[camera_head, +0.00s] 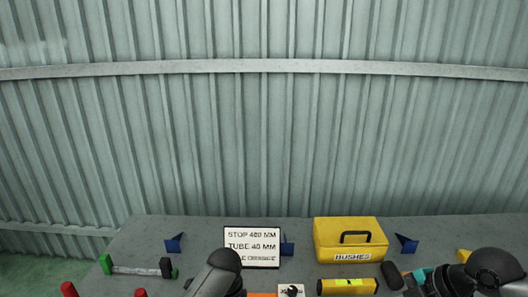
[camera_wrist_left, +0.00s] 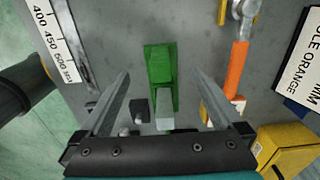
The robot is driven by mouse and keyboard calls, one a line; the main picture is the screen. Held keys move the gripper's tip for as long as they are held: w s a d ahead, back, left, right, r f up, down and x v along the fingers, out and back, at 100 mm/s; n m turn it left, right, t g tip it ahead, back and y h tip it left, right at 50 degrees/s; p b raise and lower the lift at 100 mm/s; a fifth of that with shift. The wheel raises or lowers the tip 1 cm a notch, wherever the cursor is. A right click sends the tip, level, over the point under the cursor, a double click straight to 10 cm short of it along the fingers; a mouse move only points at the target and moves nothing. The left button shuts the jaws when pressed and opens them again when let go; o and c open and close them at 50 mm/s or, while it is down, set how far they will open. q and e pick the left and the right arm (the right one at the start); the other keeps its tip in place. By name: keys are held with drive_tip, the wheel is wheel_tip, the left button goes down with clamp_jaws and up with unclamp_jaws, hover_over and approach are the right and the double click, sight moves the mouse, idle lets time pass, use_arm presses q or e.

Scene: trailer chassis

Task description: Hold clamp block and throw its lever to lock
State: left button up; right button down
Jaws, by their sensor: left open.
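A green block (camera_wrist_left: 160,70), which looks like the clamp block, lies between the fingers of my left gripper (camera_wrist_left: 161,76) in the left wrist view. A pale grey piece (camera_wrist_left: 164,122) is at its near end; I cannot tell whether this is its lever. The left gripper is open, one finger each side of the block, with gaps showing. In the head view my left arm (camera_head: 218,272) comes up at the bottom edge and its fingers are out of sight. My right gripper (camera_head: 425,279), with a teal part, is at the lower right; its fingers are not clear.
An orange bar (camera_wrist_left: 238,68) lies right of the block. A ruler strip (camera_wrist_left: 55,42) lies left. A yellow BUSHES box (camera_head: 350,242), a white sign (camera_head: 252,247) and blue wedges (camera_head: 175,243) stand on the grey table (camera_head: 205,226). A green-ended bar (camera_head: 137,270) lies at left.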

use_arm(q)
wheel_tip(320, 180, up, 9)
drive_tip(key=shift+f, duration=0.2)
idle(0.6)
